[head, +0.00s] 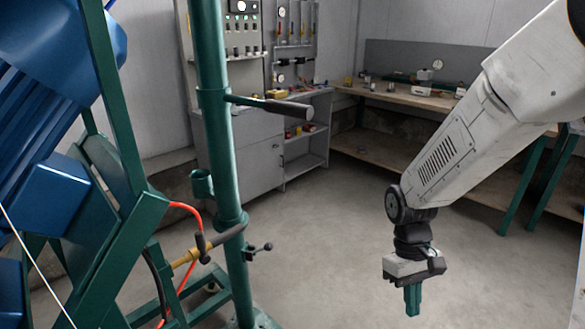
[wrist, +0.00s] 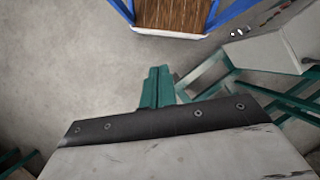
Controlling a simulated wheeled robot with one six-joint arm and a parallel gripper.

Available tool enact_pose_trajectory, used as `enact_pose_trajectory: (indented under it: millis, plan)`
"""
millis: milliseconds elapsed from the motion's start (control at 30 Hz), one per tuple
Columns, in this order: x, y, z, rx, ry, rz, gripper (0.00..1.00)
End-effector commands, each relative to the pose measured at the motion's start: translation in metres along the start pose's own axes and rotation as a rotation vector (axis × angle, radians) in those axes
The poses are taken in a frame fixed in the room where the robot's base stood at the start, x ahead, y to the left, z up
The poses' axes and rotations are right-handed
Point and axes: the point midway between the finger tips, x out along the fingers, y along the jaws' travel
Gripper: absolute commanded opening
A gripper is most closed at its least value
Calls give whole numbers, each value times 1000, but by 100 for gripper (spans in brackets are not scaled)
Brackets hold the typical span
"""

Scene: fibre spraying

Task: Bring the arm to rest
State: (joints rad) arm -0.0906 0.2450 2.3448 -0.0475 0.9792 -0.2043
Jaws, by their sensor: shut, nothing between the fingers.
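My arm reaches in from the upper right in the head view, its white forearm slanting down to the left. My gripper (head: 412,300) hangs at its end, fingers pointing down above the bare concrete floor. The green fingers are together with nothing between them. In the wrist view my gripper (wrist: 156,85) also shows closed and empty, with grey floor beyond the fingertips. The gripper touches nothing that I can see.
A green post (head: 213,130) with a side arm and a green frame (head: 125,215) carrying blue machinery stand at left. A grey cabinet (head: 262,160) and a wooden workbench (head: 400,97) line the back. Open floor (head: 340,235) lies between the post and my gripper.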

Motion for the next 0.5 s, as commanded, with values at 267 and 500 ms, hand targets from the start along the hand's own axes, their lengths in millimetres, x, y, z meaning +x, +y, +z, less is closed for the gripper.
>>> enact_pose_trajectory:
  millis: [267,500]
  plan:
    - [-62,-13,84,193,100,-12,0]
    - [-92,-26,148,286,232,-20,0]
